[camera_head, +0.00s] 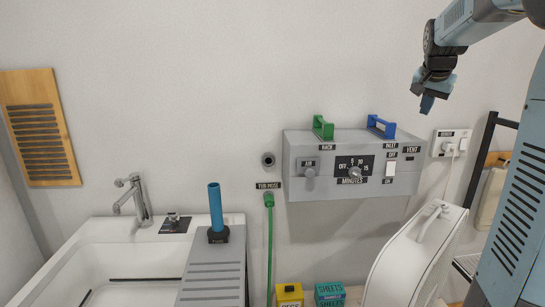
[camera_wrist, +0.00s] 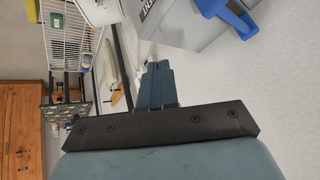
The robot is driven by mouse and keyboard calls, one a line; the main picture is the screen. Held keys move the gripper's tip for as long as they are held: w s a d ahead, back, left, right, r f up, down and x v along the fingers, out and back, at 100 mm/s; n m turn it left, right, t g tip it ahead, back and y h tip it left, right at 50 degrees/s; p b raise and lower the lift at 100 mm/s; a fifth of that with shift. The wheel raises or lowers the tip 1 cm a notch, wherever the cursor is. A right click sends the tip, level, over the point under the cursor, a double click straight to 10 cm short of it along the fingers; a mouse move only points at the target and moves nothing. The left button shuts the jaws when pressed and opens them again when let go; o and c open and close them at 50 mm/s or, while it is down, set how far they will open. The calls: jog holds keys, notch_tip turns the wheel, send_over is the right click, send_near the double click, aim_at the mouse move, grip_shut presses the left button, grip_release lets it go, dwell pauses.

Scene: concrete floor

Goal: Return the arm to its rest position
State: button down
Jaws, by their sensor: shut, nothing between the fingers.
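My gripper (camera_head: 427,103) hangs at the upper right in the head view, in front of the wall, with its fingers pointing down. It is shut and empty. In the wrist view its closed fingers (camera_wrist: 155,85) show at the middle, with nothing between them. My arm reaches in from the upper right of the head view. The gripper appears above and to the right of the grey control box (camera_head: 300,190), apart from its blue handle (camera_head: 381,126); the depth between them is hard to tell.
The box also has a green handle (camera_head: 323,128). A sink (camera_head: 60,262) with a tap stands at left, a blue tube (camera_head: 215,205) beside it. Open wall lies above the box.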

jog(key=s+a+f+n+y, duration=0.1)
jog(key=s+a+f+n, duration=0.1)
jog(key=s+a, duration=0.55)
jog(key=s+a+f+n, duration=0.25)
jog(key=s+a, duration=0.35)
jog(key=s, duration=0.3)
jog(key=s+a+f+n+y, duration=0.1)
jog(key=s+a+f+n, duration=0.1)
jog(key=s, duration=0.5)
jog(key=s+a+f+n, duration=0.2)
jog(key=s+a+f, duration=0.2)
jog(key=s+f, duration=0.2)
jog(key=shift+s+a+f+g+y, duration=0.2)
jog(key=shift+s+f+g+y, duration=0.15)
jog(key=shift+s, duration=0.85)
jog(key=shift+s, duration=0.15)
